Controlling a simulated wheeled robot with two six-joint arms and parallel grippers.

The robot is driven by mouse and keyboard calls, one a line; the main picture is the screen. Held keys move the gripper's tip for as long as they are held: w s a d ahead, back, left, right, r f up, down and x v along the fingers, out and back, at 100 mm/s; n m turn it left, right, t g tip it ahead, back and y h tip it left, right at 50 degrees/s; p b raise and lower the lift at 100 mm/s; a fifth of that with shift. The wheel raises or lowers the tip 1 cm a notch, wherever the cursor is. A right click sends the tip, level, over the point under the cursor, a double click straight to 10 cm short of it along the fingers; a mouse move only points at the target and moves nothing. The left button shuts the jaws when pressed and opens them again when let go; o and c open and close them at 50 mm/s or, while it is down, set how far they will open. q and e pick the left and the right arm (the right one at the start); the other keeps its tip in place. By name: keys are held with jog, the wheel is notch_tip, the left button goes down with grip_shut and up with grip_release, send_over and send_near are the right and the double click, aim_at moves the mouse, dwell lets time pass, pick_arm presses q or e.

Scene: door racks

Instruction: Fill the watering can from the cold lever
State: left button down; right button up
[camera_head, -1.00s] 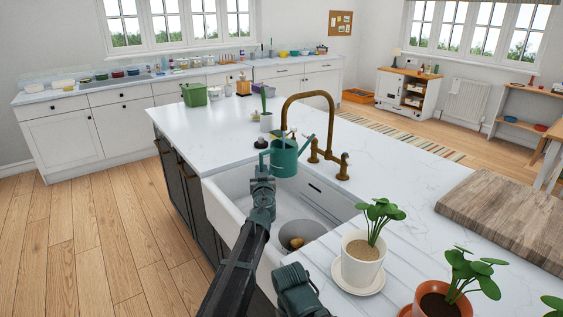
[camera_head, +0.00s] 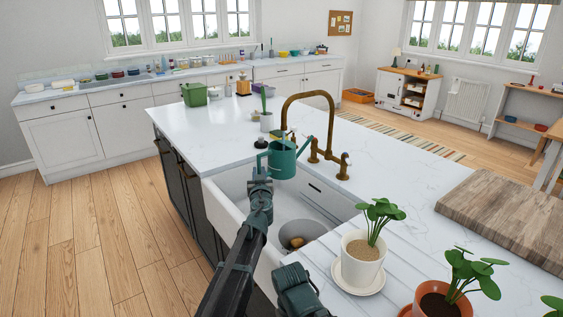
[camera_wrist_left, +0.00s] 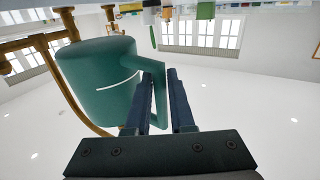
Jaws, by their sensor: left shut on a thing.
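My left gripper (camera_head: 263,172) is shut on the handle of a teal watering can (camera_head: 283,160). It holds the can above the white sink (camera_head: 235,208), under the tip of the brass tap's spout (camera_head: 310,95). The can looks roughly upright. The wrist view shows the fingers (camera_wrist_left: 162,98) at the handle beside the can's body (camera_wrist_left: 95,75). The tap has a lever at its right (camera_head: 344,160); another at its left is partly hidden behind the can. No running water can be made out.
A pot with a brush (camera_head: 289,236) sits in the sink. A white-potted plant (camera_head: 362,262) and an orange-potted plant (camera_head: 440,302) stand at front right, near a wooden board (camera_head: 505,220). A green tub (camera_head: 194,94) stands at the back.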

pick_arm(q)
jog(key=s+a, duration=0.4)
jog(key=s, duration=0.3)
jog(key=shift+a, duration=0.15)
notch_tip(320, 180, up, 7)
jog(key=p, duration=0.7)
jog(key=shift+w, duration=0.1)
